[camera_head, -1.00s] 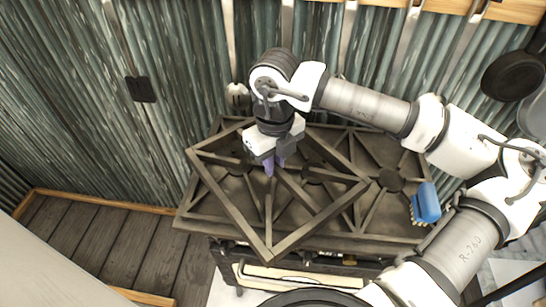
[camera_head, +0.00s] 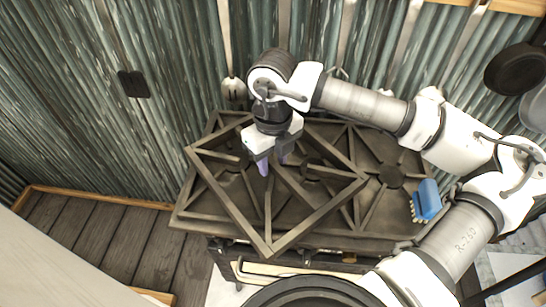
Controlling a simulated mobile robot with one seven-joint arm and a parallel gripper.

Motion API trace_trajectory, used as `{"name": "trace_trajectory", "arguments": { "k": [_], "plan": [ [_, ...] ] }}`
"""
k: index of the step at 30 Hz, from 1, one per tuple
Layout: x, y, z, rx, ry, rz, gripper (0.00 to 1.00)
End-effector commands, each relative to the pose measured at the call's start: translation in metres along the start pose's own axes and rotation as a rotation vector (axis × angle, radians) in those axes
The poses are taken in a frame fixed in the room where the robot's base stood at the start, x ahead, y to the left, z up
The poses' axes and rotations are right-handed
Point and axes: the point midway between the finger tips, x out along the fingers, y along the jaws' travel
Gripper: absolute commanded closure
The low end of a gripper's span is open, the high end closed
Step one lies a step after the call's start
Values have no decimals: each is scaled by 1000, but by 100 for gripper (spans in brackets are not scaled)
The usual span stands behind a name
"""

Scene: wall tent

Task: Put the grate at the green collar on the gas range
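The grate (camera_head: 228,203) is a dark square frame with crossing bars. It sits turned like a diamond over the left and middle of the gas range (camera_head: 185,217), askew to the range's edges. Its near corner reaches the front edge. I cannot tell whether it rests flat or is slightly raised. My gripper (camera_head: 274,164) points down over the grate's inner bars, its two purple fingers apart. Whether the fingers touch a bar is unclear. No green collar shows; the grate and arm hide part of the range top.
A blue brush (camera_head: 426,201) stands on the range's right end. Dark pans (camera_head: 515,73) hang at the upper right. Utensils hang on the corrugated wall behind. A dark round object (camera_head: 310,294) is at the bottom edge. Wooden floor is free at left.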

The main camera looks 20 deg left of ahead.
Motion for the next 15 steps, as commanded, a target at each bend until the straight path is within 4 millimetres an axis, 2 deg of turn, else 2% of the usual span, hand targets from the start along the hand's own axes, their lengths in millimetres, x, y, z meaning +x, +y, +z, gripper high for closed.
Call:
{"name": "trace_trajectory", "arguments": {
  "k": [8,11,15],
  "plan": [
    [-6,0,0,0,-1,-1,64],
    [-21,-1,1,1,-2,-4,64],
    [-52,-1,1,1,-2,-4,64]
  ]
}}
